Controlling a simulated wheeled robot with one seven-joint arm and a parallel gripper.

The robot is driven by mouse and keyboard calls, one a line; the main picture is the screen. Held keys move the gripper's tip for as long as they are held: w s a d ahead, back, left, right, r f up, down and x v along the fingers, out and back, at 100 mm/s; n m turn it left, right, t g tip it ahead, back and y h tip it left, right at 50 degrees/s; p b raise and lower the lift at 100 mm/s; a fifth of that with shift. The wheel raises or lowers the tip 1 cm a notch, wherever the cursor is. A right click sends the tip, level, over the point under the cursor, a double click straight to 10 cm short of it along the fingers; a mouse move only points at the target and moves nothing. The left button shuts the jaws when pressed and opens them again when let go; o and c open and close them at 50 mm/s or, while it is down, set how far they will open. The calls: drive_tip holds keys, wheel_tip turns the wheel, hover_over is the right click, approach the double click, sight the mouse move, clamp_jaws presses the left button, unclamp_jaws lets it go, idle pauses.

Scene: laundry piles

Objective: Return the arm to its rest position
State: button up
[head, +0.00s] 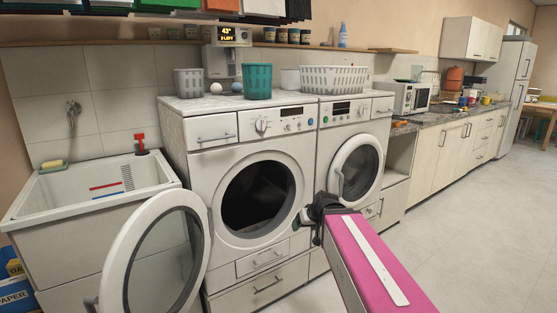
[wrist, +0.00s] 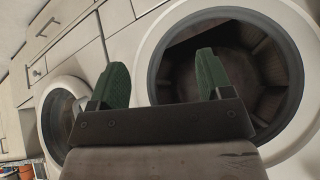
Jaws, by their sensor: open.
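My arm (head: 370,265) is pink with a white strip and reaches from the bottom of the head view toward the washers. My gripper (head: 308,217) is at its far end, in front of the gap between the two machines. In the wrist view my gripper (wrist: 162,80) shows two green fingers spread wide apart, with nothing between them. The left washer's open drum (head: 262,197) is dark; it also fills the upper right of the wrist view (wrist: 235,55). The gripper appears apart from the washer front. Its fingertips are too small to make out in the head view.
The left washer's round door (head: 155,262) hangs open toward me. The right washer's door (head: 357,168) looks shut. A sink (head: 90,190) is at left, and baskets (head: 257,82) stand on the machines. The floor (head: 470,220) at right is clear.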

drive_tip(key=s+d+f+m+g+h, duration=0.1)
drive_tip(key=s+d+f+g+h, duration=0.1)
drive_tip(key=s+d+f, duration=0.2)
drive_tip(key=s+d+f+m+g+h, duration=0.2)
drive_tip(key=s+d+f, duration=0.3)
drive_tip(key=f, duration=0.5)
drive_tip(key=shift+s+g, duration=0.8)
drive_tip(key=shift+f, duration=0.1)
